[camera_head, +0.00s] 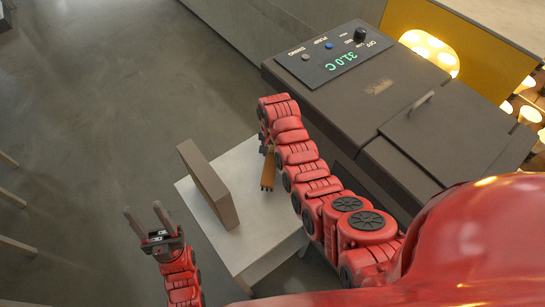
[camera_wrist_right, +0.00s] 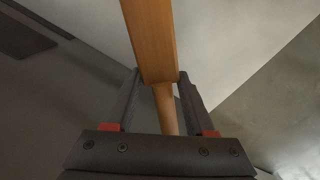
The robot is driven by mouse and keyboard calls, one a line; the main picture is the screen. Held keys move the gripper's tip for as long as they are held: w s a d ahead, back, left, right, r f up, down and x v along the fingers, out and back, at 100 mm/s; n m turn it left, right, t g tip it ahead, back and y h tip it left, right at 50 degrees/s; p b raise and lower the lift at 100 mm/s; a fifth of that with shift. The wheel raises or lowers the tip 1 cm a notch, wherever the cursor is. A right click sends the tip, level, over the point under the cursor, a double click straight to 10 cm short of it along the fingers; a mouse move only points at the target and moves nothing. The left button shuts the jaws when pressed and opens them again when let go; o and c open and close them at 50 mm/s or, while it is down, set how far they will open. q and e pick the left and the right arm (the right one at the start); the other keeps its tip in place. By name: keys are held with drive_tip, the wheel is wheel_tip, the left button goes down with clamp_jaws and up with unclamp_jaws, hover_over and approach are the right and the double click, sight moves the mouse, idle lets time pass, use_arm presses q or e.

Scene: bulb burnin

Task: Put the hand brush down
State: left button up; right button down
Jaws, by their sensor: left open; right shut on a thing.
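The hand brush (camera_head: 268,169) has a wooden, orange-brown body and shows partly beside my right arm in the head view, over the small light table (camera_head: 258,200). In the right wrist view the brush (camera_wrist_right: 152,40) runs up from between the fingers. My right gripper (camera_wrist_right: 160,88) is shut on its narrower handle. My right gripper is mostly hidden by the arm in the head view. I cannot tell whether the brush touches the table. My left gripper (camera_head: 149,222) is open and empty, left of the table and apart from it.
A brown upright panel or box (camera_head: 208,184) stands on the table's left part. A dark machine (camera_head: 390,105) with a green display reading 31.0 C is to the right. A yellow panel with lit bulbs (camera_head: 430,50) is behind it. Bare table surface shows in front of the brush.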

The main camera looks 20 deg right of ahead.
sight(272, 158)
drive_tip(key=shift+d+f+p, duration=0.1)
drive_tip(key=shift+f+p, duration=0.5)
drive_tip(key=shift+f, duration=0.05)
drive_tip(key=shift+w+f, duration=0.1)
drive_tip(key=shift+f, duration=1)
drive_tip(key=shift+f, duration=0.1)
drive_tip(key=c, duration=0.7)
unclamp_jaws()
drive_tip(key=shift+f, duration=0.1)
drive_tip(key=o, duration=0.4)
drive_tip(key=shift+o, duration=0.2)
